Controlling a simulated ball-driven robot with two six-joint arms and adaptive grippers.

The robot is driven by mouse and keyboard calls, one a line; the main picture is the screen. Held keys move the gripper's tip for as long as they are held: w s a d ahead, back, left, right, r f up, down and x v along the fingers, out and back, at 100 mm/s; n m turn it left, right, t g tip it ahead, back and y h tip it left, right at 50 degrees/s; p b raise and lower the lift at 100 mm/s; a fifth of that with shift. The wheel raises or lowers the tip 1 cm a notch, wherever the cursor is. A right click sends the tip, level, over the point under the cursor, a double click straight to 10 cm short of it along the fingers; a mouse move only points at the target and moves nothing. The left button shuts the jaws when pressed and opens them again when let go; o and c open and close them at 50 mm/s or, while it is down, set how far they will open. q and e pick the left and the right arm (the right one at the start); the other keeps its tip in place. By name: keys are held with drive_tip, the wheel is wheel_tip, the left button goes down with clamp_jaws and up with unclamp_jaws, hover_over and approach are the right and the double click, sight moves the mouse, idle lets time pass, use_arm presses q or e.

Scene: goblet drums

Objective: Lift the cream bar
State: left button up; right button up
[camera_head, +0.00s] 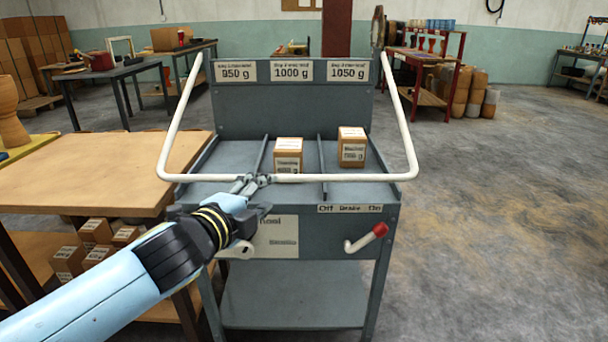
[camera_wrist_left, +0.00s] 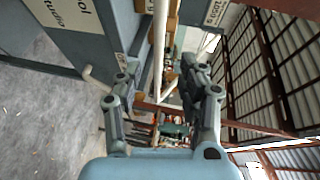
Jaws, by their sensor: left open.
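The cream bar (camera_head: 335,178) is a thin U-shaped rail whose two sides slope up and back along a grey sorting station (camera_head: 292,115). Its straight front run lies low across the station's front edge. My left gripper (camera_head: 252,181) is at this front run, left of its middle. In the left wrist view, its two fingers (camera_wrist_left: 160,78) are apart, and the cream bar (camera_wrist_left: 159,40) runs in the gap between them as seen there. I cannot tell whether either finger touches it. My right gripper is not in view.
Two cardboard boxes (camera_head: 288,155) (camera_head: 352,148) stand in the station's compartments. A crank with a red knob (camera_head: 380,230) sticks out of the front panel. A wooden table (camera_head: 90,185) is close on the left. Open floor (camera_head: 500,220) lies to the right.

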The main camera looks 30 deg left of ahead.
sight(284, 180)
use_arm(q)
drive_tip(key=x, duration=1)
drive_tip(key=shift+w+a+f, duration=0.15)
drive_tip(key=shift+w, duration=0.2)
clamp_jaws()
